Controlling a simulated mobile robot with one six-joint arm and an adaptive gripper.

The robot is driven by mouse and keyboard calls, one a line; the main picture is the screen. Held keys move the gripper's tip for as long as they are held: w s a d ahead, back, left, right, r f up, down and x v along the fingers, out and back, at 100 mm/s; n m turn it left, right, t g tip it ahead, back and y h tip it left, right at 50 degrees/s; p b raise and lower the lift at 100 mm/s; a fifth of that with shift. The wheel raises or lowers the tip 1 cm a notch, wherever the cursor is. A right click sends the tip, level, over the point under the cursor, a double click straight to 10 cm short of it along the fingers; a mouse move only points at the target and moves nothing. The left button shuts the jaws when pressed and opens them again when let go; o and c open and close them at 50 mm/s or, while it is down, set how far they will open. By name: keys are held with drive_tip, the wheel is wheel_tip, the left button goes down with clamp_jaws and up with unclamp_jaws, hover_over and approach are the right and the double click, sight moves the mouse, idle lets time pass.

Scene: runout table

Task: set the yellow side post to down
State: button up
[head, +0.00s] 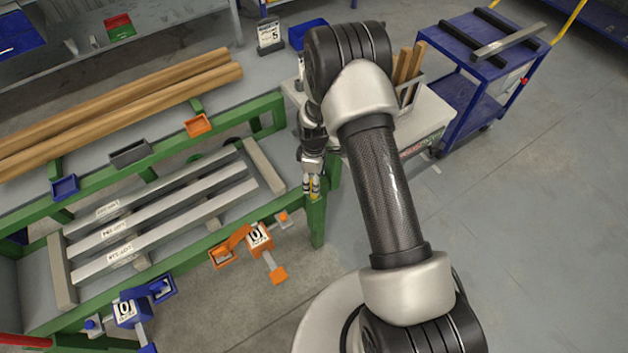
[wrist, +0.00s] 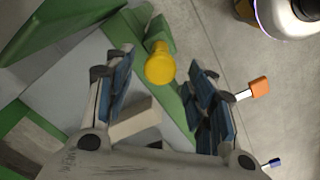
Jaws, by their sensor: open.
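The yellow side post (wrist: 160,65) shows in the wrist view as a round yellow head on a short yellow stem, by the green frame at the table's end. Its head lies between the tips of my open gripper (wrist: 160,60), with a gap to each finger. In the head view my gripper (head: 312,186) points down over the right end of the green runout table (head: 318,222). There only a small bit of yellow (head: 315,196) shows at the fingertips. How far the post stands out of the frame I cannot tell.
Three metal bars (head: 180,212) lie on the table left of my gripper. Orange stop parts (head: 277,274) and blue ones (head: 130,310) stick out along the front rail. A grey-topped bench with a wood holder (head: 405,70) stands behind my arm. A blue cart (head: 470,95) is at right.

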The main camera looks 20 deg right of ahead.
wheel_tip(320, 180, up, 10)
drive_tip(key=shift+r, duration=0.25)
idle(0.5)
drive_tip(key=s+r+m+t, duration=0.1)
drive_tip(key=s+r+m, duration=0.25)
drive_tip(key=r, duration=0.75)
drive_tip(key=s+r+m+t, duration=0.15)
drive_tip(key=s+r, duration=0.35)
drive_tip(key=r, duration=0.6)
drive_tip(key=s+r+m+t, duration=0.1)
drive_tip(key=s+r+m, duration=0.2)
drive_tip(key=s, duration=0.6)
drive_tip(key=s+r+m+t, duration=0.1)
drive_tip(key=s+r+m, duration=0.3)
drive_tip(key=s, duration=0.6)
drive_tip(key=shift+s+r+m, duration=0.2)
drive_tip(key=shift+r+m, duration=0.1)
drive_tip(key=shift+r, duration=0.35)
